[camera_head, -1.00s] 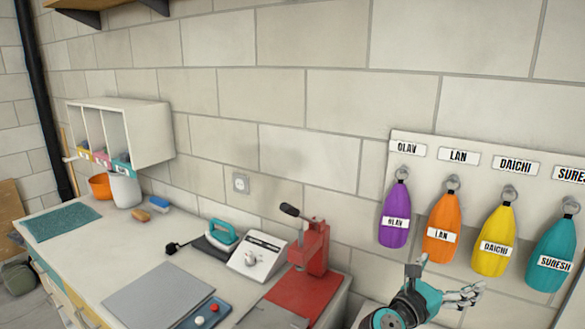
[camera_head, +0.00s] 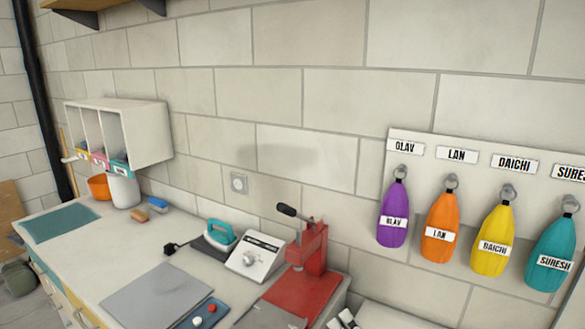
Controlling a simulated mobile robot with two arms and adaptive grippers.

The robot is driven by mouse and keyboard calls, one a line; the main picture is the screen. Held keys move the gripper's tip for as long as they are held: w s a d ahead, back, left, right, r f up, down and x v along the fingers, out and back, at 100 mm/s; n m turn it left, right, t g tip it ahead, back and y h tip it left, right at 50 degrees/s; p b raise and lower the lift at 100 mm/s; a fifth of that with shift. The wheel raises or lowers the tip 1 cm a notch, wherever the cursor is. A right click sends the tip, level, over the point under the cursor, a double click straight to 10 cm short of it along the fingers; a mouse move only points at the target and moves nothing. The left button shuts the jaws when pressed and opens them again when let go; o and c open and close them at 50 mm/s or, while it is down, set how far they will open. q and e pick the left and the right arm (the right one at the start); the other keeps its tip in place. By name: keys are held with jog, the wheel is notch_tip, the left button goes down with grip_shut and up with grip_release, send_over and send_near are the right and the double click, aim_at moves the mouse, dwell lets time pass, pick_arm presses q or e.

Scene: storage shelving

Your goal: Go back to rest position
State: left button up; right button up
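Neither gripper shows clearly in the head view now. A small dark and white piece (camera_head: 345,318) at the bottom edge, right of the red press, is cut off, and I cannot tell what it is. Four-colour bottle-shaped tags hang on hooks on the wall board: purple OLAV (camera_head: 393,215), orange LAN (camera_head: 440,228), yellow DAICHI (camera_head: 493,240) and teal SURESH (camera_head: 551,255). Each hangs below its matching name label.
A workbench (camera_head: 110,255) runs along the wall. On it stand a red press (camera_head: 309,250), a white control box (camera_head: 257,257), a teal-handled iron (camera_head: 219,236), a grey mat (camera_head: 157,294), a white container (camera_head: 124,190) and an orange bowl (camera_head: 99,187). A cubby shelf (camera_head: 147,135) hangs above.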

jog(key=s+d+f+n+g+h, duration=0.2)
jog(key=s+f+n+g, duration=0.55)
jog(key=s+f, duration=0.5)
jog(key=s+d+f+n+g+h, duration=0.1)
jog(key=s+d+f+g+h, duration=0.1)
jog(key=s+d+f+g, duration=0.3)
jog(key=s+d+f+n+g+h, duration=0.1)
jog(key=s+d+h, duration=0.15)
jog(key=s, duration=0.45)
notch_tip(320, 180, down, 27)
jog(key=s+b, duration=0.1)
jog(key=b, duration=0.3)
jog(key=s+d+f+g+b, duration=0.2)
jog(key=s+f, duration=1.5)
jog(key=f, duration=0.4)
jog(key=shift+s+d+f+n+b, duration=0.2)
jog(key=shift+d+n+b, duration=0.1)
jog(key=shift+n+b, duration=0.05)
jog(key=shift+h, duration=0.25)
